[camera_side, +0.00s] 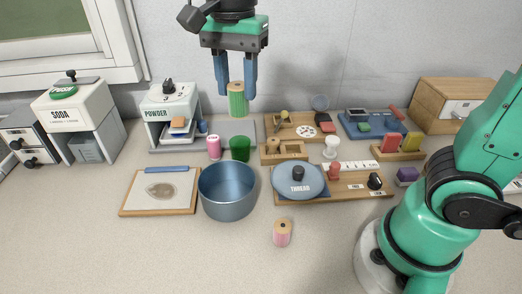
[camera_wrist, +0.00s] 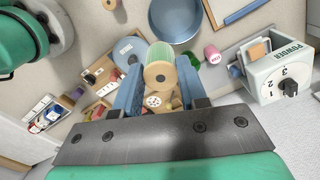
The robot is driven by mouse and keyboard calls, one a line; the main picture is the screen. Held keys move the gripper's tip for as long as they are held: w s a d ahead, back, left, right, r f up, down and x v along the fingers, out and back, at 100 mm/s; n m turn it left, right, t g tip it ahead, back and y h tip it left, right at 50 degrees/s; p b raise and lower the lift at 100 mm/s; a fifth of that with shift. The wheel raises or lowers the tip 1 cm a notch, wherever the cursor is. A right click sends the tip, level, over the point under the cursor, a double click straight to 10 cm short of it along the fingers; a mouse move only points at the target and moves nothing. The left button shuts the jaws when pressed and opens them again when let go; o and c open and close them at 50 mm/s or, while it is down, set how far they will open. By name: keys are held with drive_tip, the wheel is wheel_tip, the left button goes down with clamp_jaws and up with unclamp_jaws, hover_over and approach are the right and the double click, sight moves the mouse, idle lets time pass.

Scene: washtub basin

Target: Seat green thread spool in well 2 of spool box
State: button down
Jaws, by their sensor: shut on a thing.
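The green thread spool (camera_side: 237,103), with pale wooden ends, is held upright between the two blue fingers of my gripper (camera_side: 237,91). It hangs in the air above the back of the counter. A low wooden block (camera_side: 284,152) that looks like the spool box stands below and to the right of the spool in the side view. Its well numbers are too small to read, and my gripper is apart from it.
A green cup (camera_side: 240,149) and a pink can (camera_side: 214,147) stand below the spool.

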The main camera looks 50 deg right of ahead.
drive_tip(key=w+d+m, duration=0.2)
drive_tip(key=d+m, duration=0.3)
drive_tip(key=d, duration=0.3)
drive_tip(key=m, duration=0.6)
hover_over(283, 152)
drive_tip(key=d, duration=0.2)
drive_tip(key=f, duration=1.3)
drive_tip(key=s+f, duration=0.1)
drive_tip(key=f, duration=0.5)
drive_tip(key=shift+d+f, duration=0.15)
drive_tip(key=shift+f, duration=0.2)
drive_tip(key=shift+f, duration=0.15)
drive_tip(key=shift+c, duration=2.4)
unclamp_jaws()
